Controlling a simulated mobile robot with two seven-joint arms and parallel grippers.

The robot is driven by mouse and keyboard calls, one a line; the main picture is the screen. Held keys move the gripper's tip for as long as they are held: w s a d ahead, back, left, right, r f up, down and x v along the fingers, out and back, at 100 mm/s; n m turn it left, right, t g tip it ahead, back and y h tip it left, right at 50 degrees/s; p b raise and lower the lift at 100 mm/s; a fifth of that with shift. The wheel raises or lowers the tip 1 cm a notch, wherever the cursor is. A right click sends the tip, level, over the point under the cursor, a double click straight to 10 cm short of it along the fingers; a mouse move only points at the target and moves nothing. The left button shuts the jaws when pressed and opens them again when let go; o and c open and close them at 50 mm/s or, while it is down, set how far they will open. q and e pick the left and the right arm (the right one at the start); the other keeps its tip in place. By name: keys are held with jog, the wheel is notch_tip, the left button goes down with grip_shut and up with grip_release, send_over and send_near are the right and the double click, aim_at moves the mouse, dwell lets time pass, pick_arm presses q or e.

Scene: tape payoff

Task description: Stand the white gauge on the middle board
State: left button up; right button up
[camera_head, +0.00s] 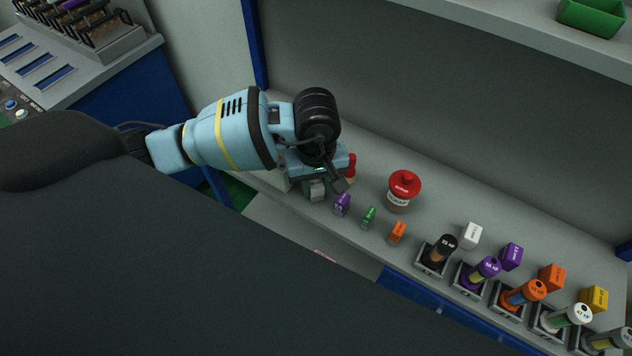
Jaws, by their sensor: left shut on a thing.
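My left gripper (322,186) points down over the left part of the long grey board (440,213) and is shut on a small pale piece, which looks like the white gauge (316,191). The fingers and wrist hide most of it, and I cannot tell whether it touches the board. This board lies between an upper shelf and a lower surface. A purple gauge (342,204), a green gauge (368,217) and an orange gauge (397,233) stand in a row just right of the gripper. My right gripper is not in view.
A red-lidded scrap jar (403,190) stands behind the small gauges. A red object (351,168) is partly hidden behind my gripper. The upper shelf (540,30) bears a green bin (592,16).

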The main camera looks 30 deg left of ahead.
aim_at(316, 183)
pick_arm(q)
jog(key=shift+f, duration=0.1)
jog(key=shift+f, duration=0.1)
jog(key=o, duration=1.1)
jog(key=shift+c, duration=0.2)
notch_tip(316, 183, up, 12)
jog(key=shift+r, duration=0.25)
